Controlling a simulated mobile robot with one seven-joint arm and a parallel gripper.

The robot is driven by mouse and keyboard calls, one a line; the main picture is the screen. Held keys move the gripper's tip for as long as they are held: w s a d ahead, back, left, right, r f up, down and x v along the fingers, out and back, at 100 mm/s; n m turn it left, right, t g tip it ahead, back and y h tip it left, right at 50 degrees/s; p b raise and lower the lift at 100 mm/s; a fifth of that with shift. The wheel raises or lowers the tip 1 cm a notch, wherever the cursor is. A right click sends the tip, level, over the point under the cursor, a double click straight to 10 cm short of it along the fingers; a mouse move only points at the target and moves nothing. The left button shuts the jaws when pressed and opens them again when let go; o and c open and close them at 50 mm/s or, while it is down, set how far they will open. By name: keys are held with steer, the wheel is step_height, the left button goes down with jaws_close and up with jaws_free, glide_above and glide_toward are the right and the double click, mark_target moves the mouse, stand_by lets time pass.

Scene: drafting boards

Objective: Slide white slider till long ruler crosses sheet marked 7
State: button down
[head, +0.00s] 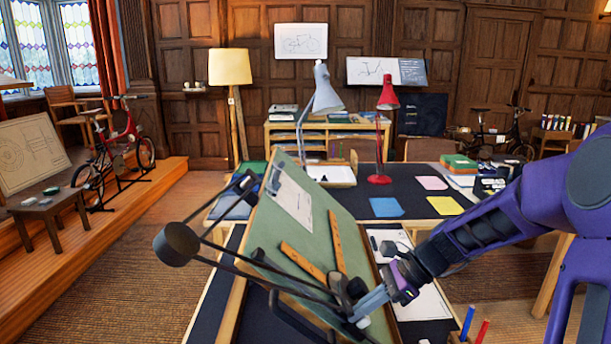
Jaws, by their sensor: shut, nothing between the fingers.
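A tilted green drafting board (290,238) stands in front of me in the head view. A drawing sheet (291,203) lies on its upper part. Two wooden rulers lie on the board in an L: one ruler (337,241) runs up the slope, the other ruler (303,262) runs to the upper left. They meet at a dark drafting head (346,292), joined to a black linkage. My gripper (356,318) is shut and empty, its grey fingers at the board's lower right, close to this head. Whether they touch is unclear. I cannot make out a white slider or a 7.
A black counterweight (176,244) sticks out left of the board. Behind is a dark table (455,184) with pink, blue and yellow papers and a red lamp (387,105). Blue and red markers (468,322) stand at lower right.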

steer(key=shift+s+d+f, duration=0.15)
steer(key=shift+d+f, duration=0.1)
steer(key=shift+f, duration=0.3)
stand_by(0.4)
steer(key=shift+r, duration=0.1)
steer(key=shift+a+r+p, duration=0.45)
steer(key=shift+a+p, duration=0.05)
steer(key=shift+p, duration=0.05)
steer(key=shift+d+r+p, duration=0.2)
steer(key=shift+r+p, duration=0.2)
steer(key=shift+p, duration=0.1)
steer(key=shift+p+v, duration=0.85)
steer(key=shift+v, duration=0.1)
steer(key=shift+d+r, duration=0.2)
steer(key=shift+d, duration=0.15)
steer(key=shift+v, duration=1.85)
steer(key=shift+d+f, duration=0.1)
steer(key=shift+f, duration=0.05)
